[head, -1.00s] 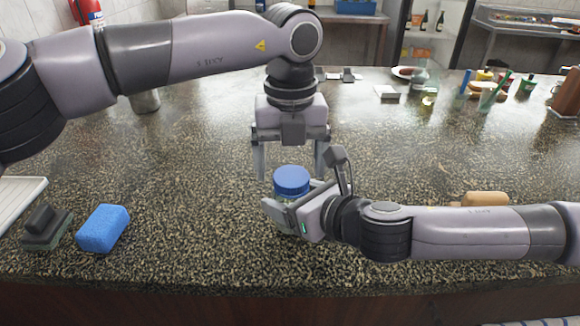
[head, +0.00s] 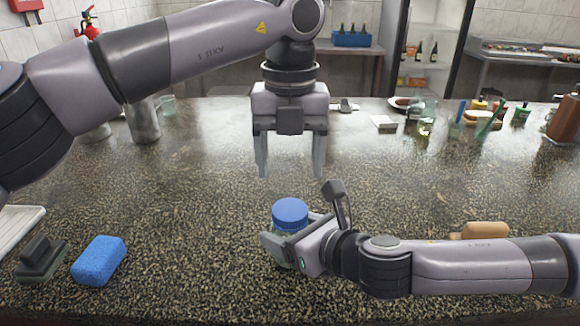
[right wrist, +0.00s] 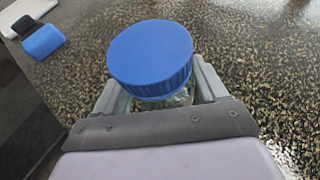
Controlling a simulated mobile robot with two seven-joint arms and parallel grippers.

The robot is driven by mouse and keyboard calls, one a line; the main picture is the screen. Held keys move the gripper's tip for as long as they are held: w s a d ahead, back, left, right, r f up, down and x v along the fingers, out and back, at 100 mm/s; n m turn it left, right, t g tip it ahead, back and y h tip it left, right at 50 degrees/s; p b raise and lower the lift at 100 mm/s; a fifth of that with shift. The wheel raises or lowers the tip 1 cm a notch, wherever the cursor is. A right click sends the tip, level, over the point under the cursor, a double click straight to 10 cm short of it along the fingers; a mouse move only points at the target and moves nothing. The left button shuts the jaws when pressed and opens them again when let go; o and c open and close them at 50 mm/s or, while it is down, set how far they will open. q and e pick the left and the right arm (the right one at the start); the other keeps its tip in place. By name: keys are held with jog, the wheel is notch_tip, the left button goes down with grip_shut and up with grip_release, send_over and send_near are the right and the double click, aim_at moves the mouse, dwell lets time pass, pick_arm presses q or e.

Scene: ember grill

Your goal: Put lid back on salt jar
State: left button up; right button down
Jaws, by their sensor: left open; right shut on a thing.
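The salt jar is a clear jar (right wrist: 180,98) held upright between the fingers of my right gripper (head: 277,248). The blue lid (head: 290,213) sits on top of the jar. In the right wrist view the lid (right wrist: 150,58) covers the jar's mouth and looks about level. The jar's lower part is mostly hidden by my right gripper. My left gripper (head: 290,172) is open and empty, pointing down above and behind the lid, clear of it.
A blue sponge (head: 99,261) and a dark scrubber (head: 42,259) lie at the left by a white tray (head: 18,232). A tan object (head: 484,230) lies behind my right forearm. Bottles and small items stand at the back right. The middle counter is clear.

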aim_at(291, 209)
pick_arm(q)
jog(key=shift+f, duration=0.15)
jog(key=shift+f, duration=3.9)
jog(key=c, duration=0.9)
jog(key=o, duration=1.2)
jog(key=shift+c, duration=0.2)
jog(key=shift+r, duration=0.1)
jog(key=shift+r, duration=2.25)
